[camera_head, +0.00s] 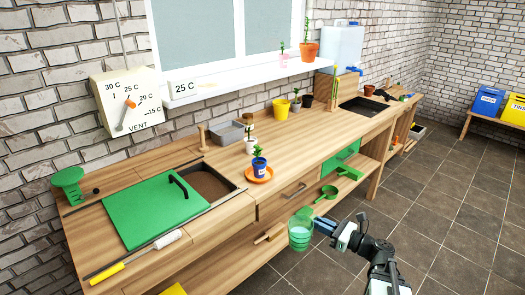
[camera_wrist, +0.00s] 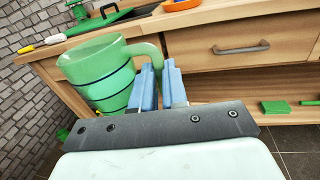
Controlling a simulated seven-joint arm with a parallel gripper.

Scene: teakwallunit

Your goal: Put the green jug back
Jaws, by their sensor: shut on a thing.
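The green jug (camera_head: 300,231) is a translucent green cup shape with dark bands. It is held in the air in front of the bench, at about lower-shelf height. In the wrist view the jug (camera_wrist: 98,75) is at the left, with its handle reaching right to the fingers. My gripper (camera_wrist: 163,82) has blue fingers and is shut on the jug's handle. In the head view my gripper (camera_head: 318,225) comes from the right. The jug looks roughly upright, slightly tilted in the wrist view. Its contents cannot be told.
The wooden bench (camera_head: 225,218) has a drawer and open lower shelves. A green scoop (camera_head: 326,193) lies on a shelf behind the jug. A green lid (camera_head: 155,213) partly covers a soil bin, and a potted plant (camera_head: 259,166) stands nearby on an orange saucer. Open tiled floor (camera_head: 430,230) lies right.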

